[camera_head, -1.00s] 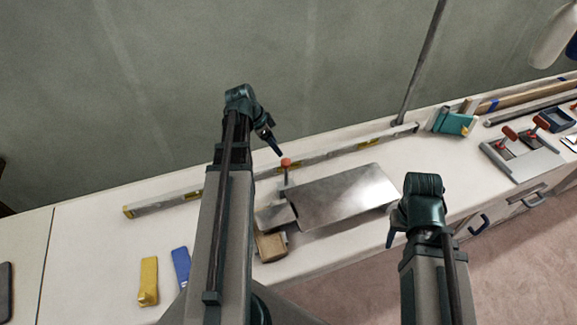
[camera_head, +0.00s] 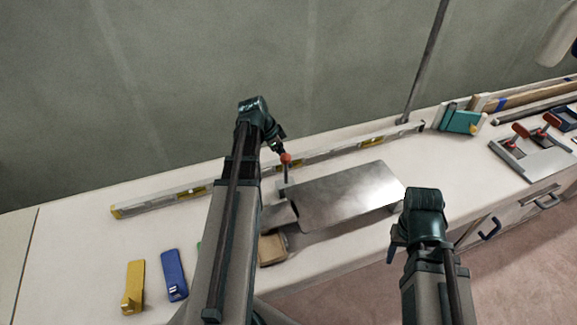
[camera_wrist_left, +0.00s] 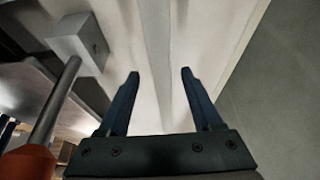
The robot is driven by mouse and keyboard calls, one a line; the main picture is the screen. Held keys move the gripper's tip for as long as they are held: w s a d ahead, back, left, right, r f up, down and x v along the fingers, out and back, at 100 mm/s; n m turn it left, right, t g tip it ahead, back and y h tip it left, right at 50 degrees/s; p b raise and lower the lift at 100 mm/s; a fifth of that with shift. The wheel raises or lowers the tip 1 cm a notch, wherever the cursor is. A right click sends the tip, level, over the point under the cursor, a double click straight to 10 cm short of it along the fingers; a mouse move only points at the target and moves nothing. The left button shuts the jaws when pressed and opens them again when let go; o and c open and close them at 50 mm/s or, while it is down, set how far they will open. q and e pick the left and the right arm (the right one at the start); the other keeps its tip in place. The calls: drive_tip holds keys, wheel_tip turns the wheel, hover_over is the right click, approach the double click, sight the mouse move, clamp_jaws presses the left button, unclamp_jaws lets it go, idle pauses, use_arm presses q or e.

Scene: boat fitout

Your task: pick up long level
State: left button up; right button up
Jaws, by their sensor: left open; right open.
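The long level (camera_head: 350,144) is a thin silver bar with yellow vial parts, lying along the back of the white bench near the wall. My left arm crosses in front of part of it. My left gripper (camera_head: 278,147) is open over the level's middle stretch, close to the red-topped lever. In the left wrist view a pale bar, seemingly the level (camera_wrist_left: 160,35), runs lengthwise between the spread fingers of the left gripper (camera_wrist_left: 160,73); nothing is gripped. My right gripper (camera_head: 393,250) is open and empty at the bench's front edge, well away from the level.
A clamp with a red knob (camera_head: 286,158) and a metal plate (camera_head: 340,195) stand just in front of the level. A wooden block (camera_head: 272,249), yellow (camera_head: 133,287) and blue (camera_head: 174,275) tools lie nearer. A teal item (camera_head: 460,122) stands beyond the level's right end.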

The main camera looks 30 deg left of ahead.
use_arm(q)
drive_tip(key=b+x, duration=0.3)
drive_tip(key=x, duration=0.1)
drive_tip(key=shift+a+f, duration=0.1)
drive_tip(key=shift+f, duration=0.15)
drive_tip(key=shift+r, duration=0.1)
clamp_jaws()
idle(1.1)
